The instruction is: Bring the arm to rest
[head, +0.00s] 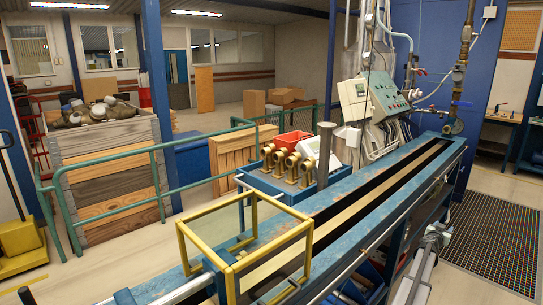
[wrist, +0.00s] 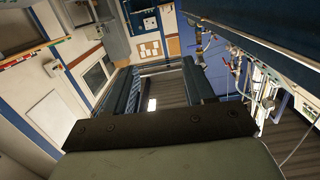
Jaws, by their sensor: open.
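My gripper (wrist: 158,68) shows in the wrist view, beyond a dark crossbar with bolts. Its two dark blue fingers stand apart, with nothing seen between them but the room behind. The wrist view is tilted and looks across the room at a wall with pinned papers, not down on the bench. In the head view I cannot make out my gripper or arm. The long blue test bench (head: 335,190) runs from the lower left to the upper right there.
A yellow frame guard (head: 245,240) stands on the near bench. Brass meters (head: 285,165), a red bin (head: 293,141) and a control panel (head: 372,98) are beyond it. A wooden crate (head: 108,175) stands behind a green railing (head: 110,166). Floor grating (head: 490,235) lies right of the bench.

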